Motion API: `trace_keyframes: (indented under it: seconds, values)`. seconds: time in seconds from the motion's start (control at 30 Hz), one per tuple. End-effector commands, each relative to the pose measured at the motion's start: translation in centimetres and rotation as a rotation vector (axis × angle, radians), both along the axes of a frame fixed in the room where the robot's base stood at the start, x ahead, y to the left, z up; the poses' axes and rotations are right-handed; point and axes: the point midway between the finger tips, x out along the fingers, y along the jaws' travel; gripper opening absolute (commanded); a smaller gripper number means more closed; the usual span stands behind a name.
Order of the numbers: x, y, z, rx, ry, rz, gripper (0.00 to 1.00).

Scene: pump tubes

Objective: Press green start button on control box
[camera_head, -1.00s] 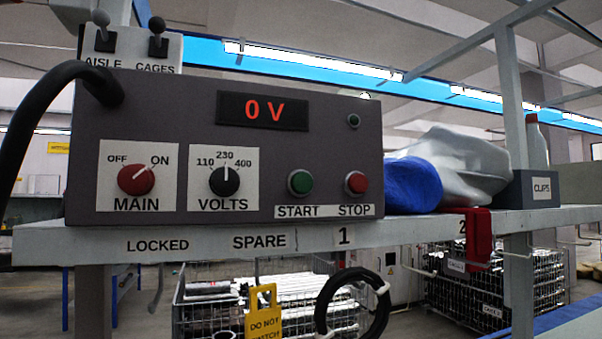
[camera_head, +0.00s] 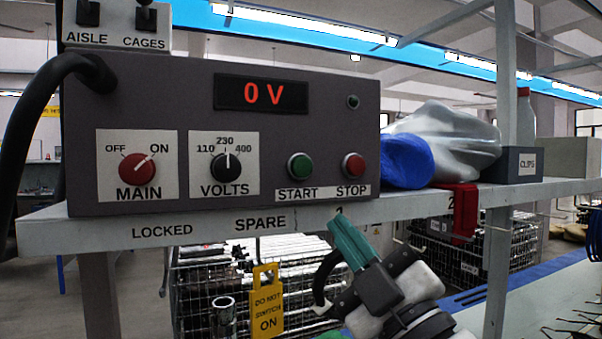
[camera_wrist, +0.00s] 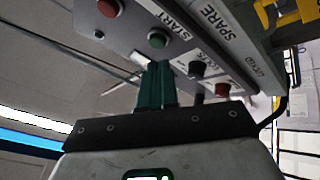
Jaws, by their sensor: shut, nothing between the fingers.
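The grey control box (camera_head: 90,100) stands on a shelf, its display (camera_head: 262,94) reading 0 V. The green START button (camera_head: 300,166) is at its lower right, left of the red STOP button (camera_head: 354,166). My gripper (camera_head: 338,224) is shut and empty, its teal fingers pointing up, below the two buttons in the picture and overlapping the shelf edge. In the wrist view the gripper tips (camera_wrist: 158,66) appear just below the green button (camera_wrist: 158,40), with a visible gap. The MAIN knob (camera_head: 137,168) points toward ON and the VOLTS knob (camera_head: 226,167) toward 230.
A black cable (camera_head: 25,120) enters the box at left. A blue roll (camera_head: 405,162), clear plastic and a clips box (camera_head: 515,164) lie right of the box. A red clip (camera_head: 465,208) and a yellow DO NOT SWITCH ON tag (camera_head: 266,302) hang below the shelf.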

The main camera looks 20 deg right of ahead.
Motion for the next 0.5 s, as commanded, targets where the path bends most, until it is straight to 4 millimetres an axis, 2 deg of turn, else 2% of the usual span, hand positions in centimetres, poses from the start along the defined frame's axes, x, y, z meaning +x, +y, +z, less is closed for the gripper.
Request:
trace_keyframes:
  seconds: [0.03,0.2,0.33,0.5]
  values:
    - [-0.6,0.2,1.9,-0.018,-0.050,-0.003,0.00]
    - [-2.4,0.9,5.5,-0.064,-0.168,-0.016,0.00]
    - [-3.0,1.1,6.7,-0.078,-0.211,-0.020,0.00]
    - [-3.2,1.1,6.9,-0.082,-0.219,-0.022,0.00]
